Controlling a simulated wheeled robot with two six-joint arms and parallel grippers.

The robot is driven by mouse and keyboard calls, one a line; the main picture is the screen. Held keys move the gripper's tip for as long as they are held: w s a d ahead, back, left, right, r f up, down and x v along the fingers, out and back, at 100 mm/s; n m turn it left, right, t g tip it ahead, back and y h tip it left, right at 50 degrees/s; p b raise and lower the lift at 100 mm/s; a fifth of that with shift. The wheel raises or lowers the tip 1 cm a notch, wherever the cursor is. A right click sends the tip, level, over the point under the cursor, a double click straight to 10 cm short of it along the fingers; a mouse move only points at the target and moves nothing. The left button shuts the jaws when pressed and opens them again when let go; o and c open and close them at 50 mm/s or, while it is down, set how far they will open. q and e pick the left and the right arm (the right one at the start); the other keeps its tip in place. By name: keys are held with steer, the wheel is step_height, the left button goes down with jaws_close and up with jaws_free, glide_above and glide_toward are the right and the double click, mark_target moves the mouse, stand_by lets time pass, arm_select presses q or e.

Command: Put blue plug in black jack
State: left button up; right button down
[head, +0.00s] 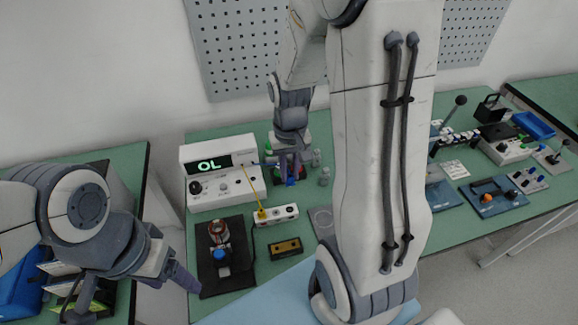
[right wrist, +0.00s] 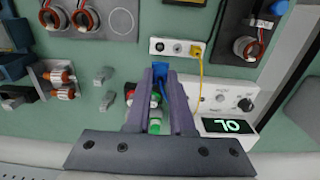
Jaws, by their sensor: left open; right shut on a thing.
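The blue plug (right wrist: 160,70) is between the fingertips of my right gripper (right wrist: 162,80), which is shut on it. The right gripper (head: 290,176) is beyond the white jack block (head: 283,217) in the head view. The block has several sockets; in the right wrist view its dark end socket, the black jack (right wrist: 159,46), is just above the plug, with a gap in the picture. A yellow plug (right wrist: 196,49) sits in the block's other end. Height above the table is hard to tell. My left gripper (head: 184,277) is open and empty at lower left.
A meter (head: 221,180) reading "OL" stands left of the right gripper, with yellow and blue leads. A stator on a black board (head: 238,282) and a small black-and-yellow box (head: 286,248) are in front. Green and red parts lie beneath the right gripper.

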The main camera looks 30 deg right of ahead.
step_height(320, 180, down, 10)
steer(key=b, duration=0.7)
stand_by(0.4)
steer(key=shift+f, duration=0.3)
stand_by(0.8)
steer(key=shift+f+b, duration=0.3)
steer(key=shift+f, duration=0.4)
stand_by(0.8)
steer(key=shift+f, duration=0.2)
